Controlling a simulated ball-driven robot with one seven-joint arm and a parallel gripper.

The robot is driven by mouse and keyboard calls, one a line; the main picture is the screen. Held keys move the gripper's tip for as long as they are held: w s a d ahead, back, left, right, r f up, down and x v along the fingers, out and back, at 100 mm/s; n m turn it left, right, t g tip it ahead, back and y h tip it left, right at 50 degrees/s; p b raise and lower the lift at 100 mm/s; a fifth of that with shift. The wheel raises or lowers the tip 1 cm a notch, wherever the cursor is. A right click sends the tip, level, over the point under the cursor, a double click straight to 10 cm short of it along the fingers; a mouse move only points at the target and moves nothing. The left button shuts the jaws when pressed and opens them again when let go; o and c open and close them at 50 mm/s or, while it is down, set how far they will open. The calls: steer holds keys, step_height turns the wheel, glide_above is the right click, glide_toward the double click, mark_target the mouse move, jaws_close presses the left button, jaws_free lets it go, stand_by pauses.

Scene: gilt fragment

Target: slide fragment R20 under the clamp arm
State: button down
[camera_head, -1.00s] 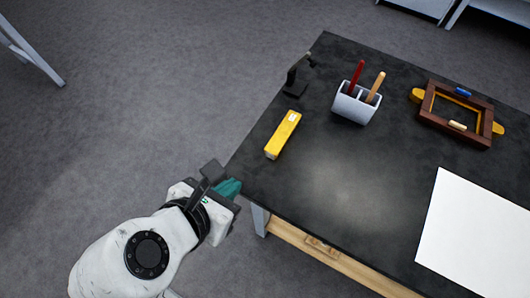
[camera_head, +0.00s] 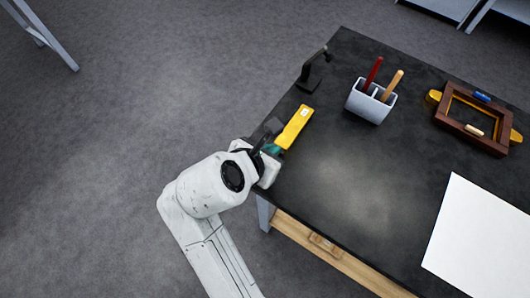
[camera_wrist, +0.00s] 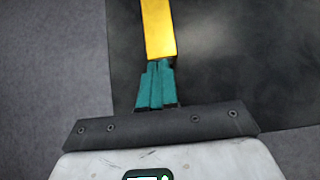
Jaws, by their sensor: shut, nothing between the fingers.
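The fragment, a yellow bar with a small white label (camera_head: 294,128), lies on the dark table near its left edge. Its far end points toward the black clamp (camera_head: 312,72) at the table's far left edge, with bare table between them. My gripper (camera_head: 274,149) is at the fragment's near end. In the wrist view its teal fingers (camera_wrist: 157,66) are together and empty, tips at the end of the yellow bar (camera_wrist: 159,28). I cannot tell whether they touch it. The clamp is outside the wrist view, and the gap under its arm is not clear.
A light grey holder (camera_head: 369,104) with a red and a tan handle stands right of the fragment. A brown wooden frame (camera_head: 473,122) with yellow pieces lies farther right. A white sheet (camera_head: 485,235) covers the near right. The table's middle is clear.

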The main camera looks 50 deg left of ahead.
mark_target(302, 112)
steer(key=w+a+p, duration=0.1)
steer(key=w, duration=0.3)
steer(key=w+a+p, duration=0.1)
steer(key=w+p, duration=0.1)
steer(key=w, duration=0.2)
steer(key=w+a+p, duration=0.1)
steer(key=w+p, duration=0.1)
steer(key=w, duration=0.3)
steer(key=shift+w, duration=0.1)
steer(key=shift+s+r+p, duration=0.1)
steer(key=shift+s+p, duration=0.45)
steer(key=shift+p, duration=0.15)
steer(key=s, duration=0.2)
steer(key=s+d+p, duration=0.1)
steer(key=s, duration=0.1)
steer(key=shift+r, duration=0.4)
steer(key=v, duration=0.8)
steer(key=shift+r, duration=0.25)
steer(key=shift+s+d, duration=0.1)
